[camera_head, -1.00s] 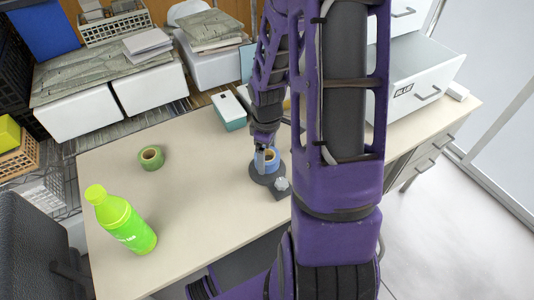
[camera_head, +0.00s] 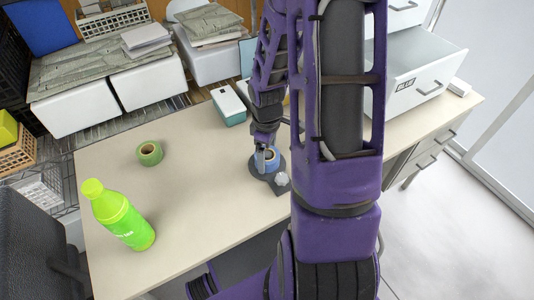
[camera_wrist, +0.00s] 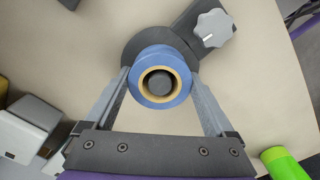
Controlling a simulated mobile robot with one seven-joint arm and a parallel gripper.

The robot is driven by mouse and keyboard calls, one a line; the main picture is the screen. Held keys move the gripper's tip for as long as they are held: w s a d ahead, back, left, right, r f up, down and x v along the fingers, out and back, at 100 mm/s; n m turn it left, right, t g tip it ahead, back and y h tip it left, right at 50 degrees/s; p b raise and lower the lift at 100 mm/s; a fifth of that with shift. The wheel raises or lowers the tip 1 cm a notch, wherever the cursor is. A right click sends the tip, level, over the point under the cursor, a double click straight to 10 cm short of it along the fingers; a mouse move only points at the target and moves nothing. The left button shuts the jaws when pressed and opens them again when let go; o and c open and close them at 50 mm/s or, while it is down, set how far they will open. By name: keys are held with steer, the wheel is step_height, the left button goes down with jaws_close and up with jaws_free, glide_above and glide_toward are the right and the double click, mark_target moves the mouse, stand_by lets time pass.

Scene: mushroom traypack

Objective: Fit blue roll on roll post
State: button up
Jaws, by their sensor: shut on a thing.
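The blue roll (camera_wrist: 146,92), a ring of blue tape on a tan core, sits around the dark roll post (camera_wrist: 160,83) in the wrist view. The post's top shows inside the core with a gap around it. The dark base (camera_wrist: 187,32) with a pale grey knob (camera_wrist: 213,28) lies under and behind the roll. My gripper (camera_wrist: 164,98) has a finger on each side of the roll and is shut on it. In the head view the blue roll (camera_head: 271,157) shows on the base (camera_head: 261,170), partly hidden by my gripper (camera_head: 263,158). How low the roll sits is hard to tell.
A green roll (camera_head: 149,153) lies on the table (camera_head: 190,200) to the left. A lime-green bottle (camera_head: 118,215) stands at the front left. A teal-and-white box (camera_head: 228,105) is behind the post. A drawer marked BLUE (camera_head: 425,75) stands open at the right.

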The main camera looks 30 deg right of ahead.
steer(key=shift+f, duration=0.1)
steer(key=o, duration=1.1)
step_height(320, 180, up, 18)
steer(key=p, duration=0.4)
steer(key=shift+f, duration=0.25)
